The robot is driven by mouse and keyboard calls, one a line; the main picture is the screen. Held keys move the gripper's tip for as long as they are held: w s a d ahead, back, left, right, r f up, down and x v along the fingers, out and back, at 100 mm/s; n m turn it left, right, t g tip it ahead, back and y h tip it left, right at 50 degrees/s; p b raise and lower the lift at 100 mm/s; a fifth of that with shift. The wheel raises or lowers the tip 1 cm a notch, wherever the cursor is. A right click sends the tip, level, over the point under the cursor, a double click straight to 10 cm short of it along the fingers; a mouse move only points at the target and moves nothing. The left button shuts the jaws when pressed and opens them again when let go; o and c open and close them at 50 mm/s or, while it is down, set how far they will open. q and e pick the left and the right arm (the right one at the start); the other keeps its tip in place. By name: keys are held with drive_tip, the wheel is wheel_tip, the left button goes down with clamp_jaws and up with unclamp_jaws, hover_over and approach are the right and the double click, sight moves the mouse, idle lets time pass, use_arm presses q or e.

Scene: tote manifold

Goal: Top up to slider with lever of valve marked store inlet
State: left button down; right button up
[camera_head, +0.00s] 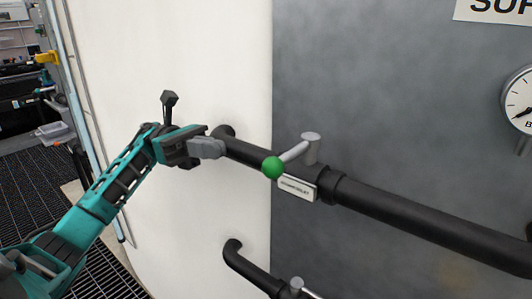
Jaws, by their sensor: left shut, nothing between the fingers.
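A valve lever (294,152) with a green ball knob (273,167) sits on a black pipe (400,212). The lever slants down and left from its grey upright stem (311,149). A small white label plate (297,188) is fixed just below it; its print is too small to read surely. My left gripper (219,148) is shut and empty, to the left of the knob and apart from it in the picture, close to the left end of the pipe. No level slider can be made out. My right gripper is out of view.
A round gauge (519,98) is at the right edge, below a partly cut sign (492,9). A lower pipe (247,265) carries another grey fitting (297,284) at the bottom edge. A white panel (190,75) and a grey panel (390,85) stand behind. Dark grating (30,185) covers the floor at left.

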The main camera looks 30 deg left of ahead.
use_arm(q)
drive_tip(key=p, duration=0.2)
approach(294, 154)
drive_tip(key=s+d, duration=0.2)
drive_tip(key=d, duration=0.3)
drive_tip(key=shift+w+d+r, duration=0.1)
drive_tip(key=shift+d+r, duration=0.1)
drive_tip(key=shift+r, duration=0.1)
